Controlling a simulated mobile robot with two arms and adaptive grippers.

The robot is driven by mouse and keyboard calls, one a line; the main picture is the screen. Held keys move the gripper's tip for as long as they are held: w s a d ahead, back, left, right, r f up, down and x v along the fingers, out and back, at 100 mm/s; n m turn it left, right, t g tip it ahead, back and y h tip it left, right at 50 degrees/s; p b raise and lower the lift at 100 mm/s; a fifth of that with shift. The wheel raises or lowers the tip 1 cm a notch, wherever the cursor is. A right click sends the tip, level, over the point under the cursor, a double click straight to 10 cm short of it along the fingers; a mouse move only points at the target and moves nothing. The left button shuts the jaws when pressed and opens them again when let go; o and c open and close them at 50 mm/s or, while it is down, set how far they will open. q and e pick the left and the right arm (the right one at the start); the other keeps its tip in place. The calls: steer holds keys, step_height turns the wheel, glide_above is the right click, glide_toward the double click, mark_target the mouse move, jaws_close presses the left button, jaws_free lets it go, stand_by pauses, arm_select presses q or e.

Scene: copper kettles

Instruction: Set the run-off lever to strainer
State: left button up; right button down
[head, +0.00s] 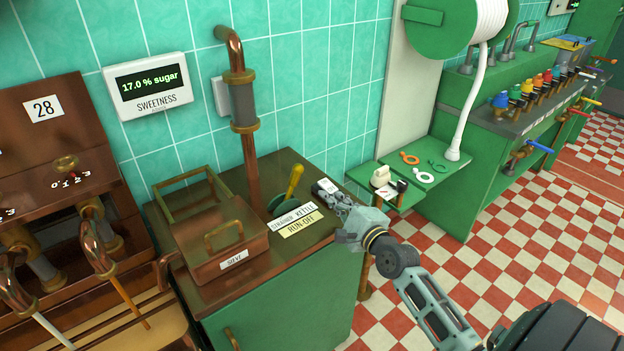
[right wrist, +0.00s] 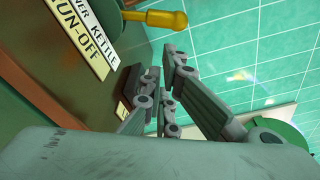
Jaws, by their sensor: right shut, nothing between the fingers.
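The run-off lever (head: 295,182) has a yellow handle and stands on the green cabinet's brown top, leaning up and a little right, toward the KETTLE side. Its yellow handle (right wrist: 165,19) also shows at the top of the right wrist view. The RUN-OFF label (head: 299,226), with STRAINER at left and KETTLE at right, lies in front of the lever. My right gripper (head: 328,198) is shut and empty, to the right of the lever and apart from it, by the cabinet's right edge. In the right wrist view its fingers (right wrist: 165,78) hold nothing. My left gripper is not in view.
A copper SIEVE box (head: 222,240) sits left of the lever. A copper pipe (head: 246,150) rises behind it against the tiled wall. A small white label (head: 327,185) lies close to my right fingers. A green side shelf (head: 405,196) stands to the right.

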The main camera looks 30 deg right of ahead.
mark_target(292, 185)
steer(key=shift+w, duration=0.25)
steer(key=w, duration=0.8)
steer(key=shift+w+d+f, duration=0.2)
steer(key=shift+f, duration=0.1)
steer(key=shift+w, duration=0.6)
arm_select(q)
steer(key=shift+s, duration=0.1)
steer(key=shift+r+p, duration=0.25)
steer(key=shift+p, duration=0.05)
arm_select(e)
steer(key=shift+a+r+n, duration=0.15)
steer(key=shift+r+n, duration=0.1)
steer(key=shift+n, duration=0.15)
